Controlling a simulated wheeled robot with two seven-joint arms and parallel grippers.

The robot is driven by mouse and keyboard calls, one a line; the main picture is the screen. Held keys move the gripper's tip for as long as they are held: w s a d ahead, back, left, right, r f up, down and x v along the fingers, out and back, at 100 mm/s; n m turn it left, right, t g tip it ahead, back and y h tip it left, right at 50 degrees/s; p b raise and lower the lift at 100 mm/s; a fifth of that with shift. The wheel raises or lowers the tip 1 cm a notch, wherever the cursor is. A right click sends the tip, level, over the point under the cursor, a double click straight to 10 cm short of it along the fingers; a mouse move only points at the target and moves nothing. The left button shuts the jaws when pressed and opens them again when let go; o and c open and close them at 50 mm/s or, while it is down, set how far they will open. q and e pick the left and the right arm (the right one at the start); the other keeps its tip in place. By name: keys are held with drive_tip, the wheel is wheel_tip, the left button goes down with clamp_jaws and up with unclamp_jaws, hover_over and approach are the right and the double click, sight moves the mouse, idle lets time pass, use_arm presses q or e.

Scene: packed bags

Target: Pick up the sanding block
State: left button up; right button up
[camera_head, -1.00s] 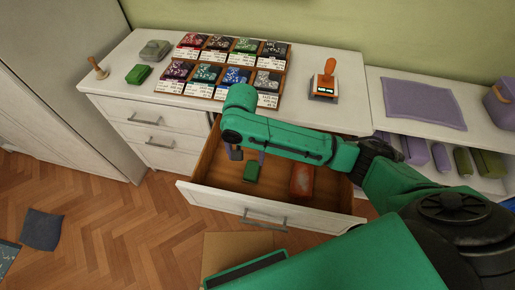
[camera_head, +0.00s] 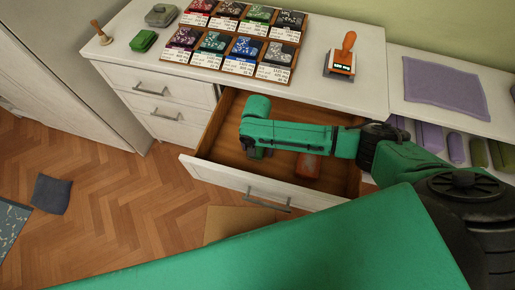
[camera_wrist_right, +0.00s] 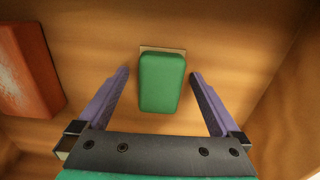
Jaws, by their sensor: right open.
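A green block with a thin tan edge, which looks like the sanding block (camera_wrist_right: 161,82), lies on the wooden floor of the open drawer (camera_head: 331,178). In the right wrist view it sits between the two purple fingers of my right gripper (camera_wrist_right: 159,80), slightly ahead of the palm, with a gap on each side. The gripper is open and points down into the drawer. In the head view my right arm mostly hides the block and the fingers. My left gripper is not in view.
A red block (camera_head: 307,166) lies in the drawer beside the green one; it also shows in the right wrist view (camera_wrist_right: 27,70). Drawer walls surround both. The dresser top holds packet trays (camera_head: 236,40), an orange-handled stamp (camera_head: 342,60) and another green item (camera_head: 144,41).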

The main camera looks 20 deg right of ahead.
sight(257, 147)
drive_tip(key=c, duration=1.5)
wheel_tip(257, 147, up, 20)
drive_tip(key=p, duration=0.2)
drive_tip(key=shift+r+p, duration=0.1)
drive_tip(key=shift+p, duration=0.25)
